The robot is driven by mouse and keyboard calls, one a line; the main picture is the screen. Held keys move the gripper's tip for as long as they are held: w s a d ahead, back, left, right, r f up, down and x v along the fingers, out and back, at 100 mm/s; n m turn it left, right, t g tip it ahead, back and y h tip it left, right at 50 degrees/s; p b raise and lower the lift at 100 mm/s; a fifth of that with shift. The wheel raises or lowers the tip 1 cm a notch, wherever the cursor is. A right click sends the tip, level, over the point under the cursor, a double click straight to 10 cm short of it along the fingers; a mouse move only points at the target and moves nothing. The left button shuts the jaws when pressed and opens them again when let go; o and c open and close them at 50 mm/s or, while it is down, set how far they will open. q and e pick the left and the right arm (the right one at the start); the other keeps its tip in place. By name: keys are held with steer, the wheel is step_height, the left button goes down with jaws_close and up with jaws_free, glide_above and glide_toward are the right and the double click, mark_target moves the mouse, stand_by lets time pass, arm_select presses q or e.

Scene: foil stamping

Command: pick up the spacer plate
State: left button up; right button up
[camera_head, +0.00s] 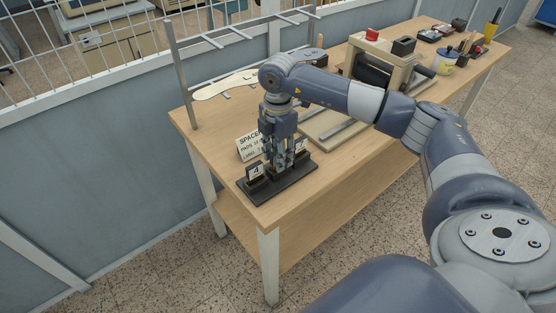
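A dark rack (285,191) sits on the near left corner of the wooden table. Upright plates with white number tags stand in it; one tag on the left plate (256,171) reads like a 4, and another plate (301,146) shows at the right. My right gripper (279,166) points straight down between them, its fingers low over the rack. The fingers hide the rack's middle, and I cannot tell whether they are apart, shut, or on a plate. My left gripper is not in view.
A white sign (249,147) reading "SPACERS" stands behind the rack. A press (376,65) with a black roller stands farther back on the wooden table (225,145). A metal rail frame (182,75) rises at the table's left. A cup and small items sit at the far end.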

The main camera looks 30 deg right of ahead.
jaws_close()
steer(key=shift+r, duration=0.15)
steer(key=shift+r, duration=0.2)
steer(key=r, duration=0.1)
steer(key=b, duration=0.1)
steer(key=r+b, duration=0.1)
steer(key=shift+s+a+r, duration=0.15)
steer(key=shift+s+r, duration=0.1)
steer(key=shift+r, duration=0.1)
steer(key=s+a+r+b, duration=0.1)
steer(key=s+a, duration=0.3)
steer(key=s, duration=0.2)
steer(key=s+a+b, duration=0.2)
steer(key=s+a, duration=0.2)
steer(key=s, duration=0.3)
steer(key=shift+a+r+b, duration=0.2)
steer(key=shift+r+b, duration=0.1)
steer(key=shift+r, duration=0.05)
